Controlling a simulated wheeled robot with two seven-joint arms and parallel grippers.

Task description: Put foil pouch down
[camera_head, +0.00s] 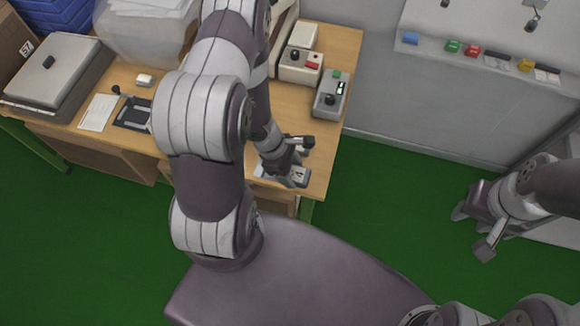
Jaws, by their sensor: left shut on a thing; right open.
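My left gripper (296,160) is low over the front right corner of the wooden table (345,52), shut on a small pale grey thing that I take for the foil pouch (266,172). The pouch is mostly hidden by the gripper and arm. I cannot tell whether it touches the tabletop. My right gripper (474,232) is open and empty at the right, over the green floor, well apart from the table.
Two control boxes (300,66) (331,94) stand behind my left gripper. A grey flat machine (57,77), a white card (98,112) and a black frame (133,113) lie at the left. My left arm covers the table's middle. Green floor (385,190) is clear right of the table.

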